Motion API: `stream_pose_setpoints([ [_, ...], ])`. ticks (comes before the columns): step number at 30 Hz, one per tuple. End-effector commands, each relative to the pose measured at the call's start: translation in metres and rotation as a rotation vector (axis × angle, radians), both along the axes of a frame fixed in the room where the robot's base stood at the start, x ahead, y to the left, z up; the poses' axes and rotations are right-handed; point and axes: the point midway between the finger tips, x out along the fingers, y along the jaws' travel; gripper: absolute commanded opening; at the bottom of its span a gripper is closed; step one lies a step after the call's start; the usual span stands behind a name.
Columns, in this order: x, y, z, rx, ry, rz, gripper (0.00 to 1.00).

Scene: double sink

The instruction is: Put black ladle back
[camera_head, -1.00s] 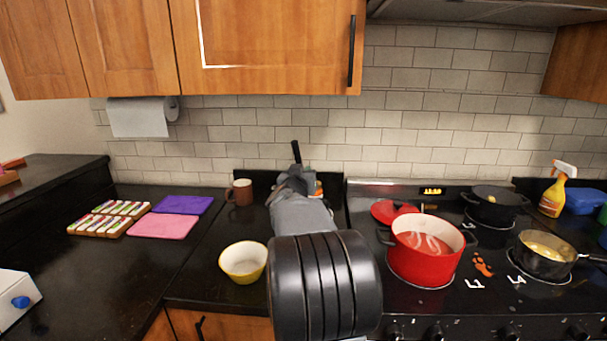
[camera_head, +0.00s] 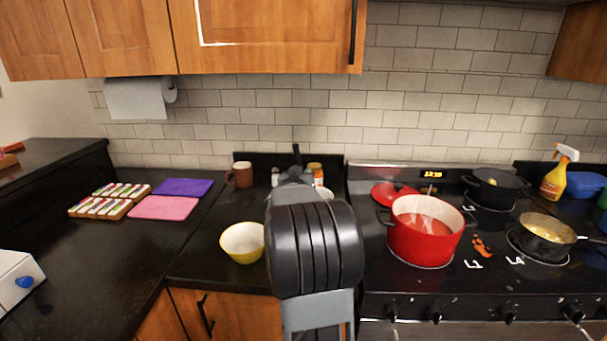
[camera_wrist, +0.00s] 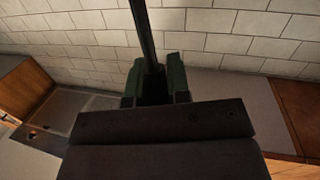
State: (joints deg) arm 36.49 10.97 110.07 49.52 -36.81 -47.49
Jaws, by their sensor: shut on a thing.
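The black ladle shows as a dark, thin handle (camera_wrist: 143,30) running up between my fingers in the wrist view. In the head view only a short dark piece of the ladle (camera_head: 296,152) sticks up behind my wrist, in front of the tiled wall. My gripper (camera_wrist: 157,78) is shut on the handle. In the head view my arm covers most of the gripper, the ladle's lower part and the counter spot beneath. I cannot see the ladle's bowl.
A brown mug (camera_head: 241,175) and jars (camera_head: 315,170) stand at the back of the counter. A whitish rim (camera_head: 326,193) is partly hidden behind my arm. A yellow bowl (camera_head: 243,242) stands left of my arm. A red pot (camera_head: 424,232) of red food is on the stove to the right.

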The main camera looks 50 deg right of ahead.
Motion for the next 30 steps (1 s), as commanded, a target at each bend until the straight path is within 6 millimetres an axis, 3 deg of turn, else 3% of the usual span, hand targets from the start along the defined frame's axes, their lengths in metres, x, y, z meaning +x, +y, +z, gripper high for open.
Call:
stream_pose_setpoints([
  [30,0.0,0.0,-0.011,-0.001,0.0,0.0,0.0],
])
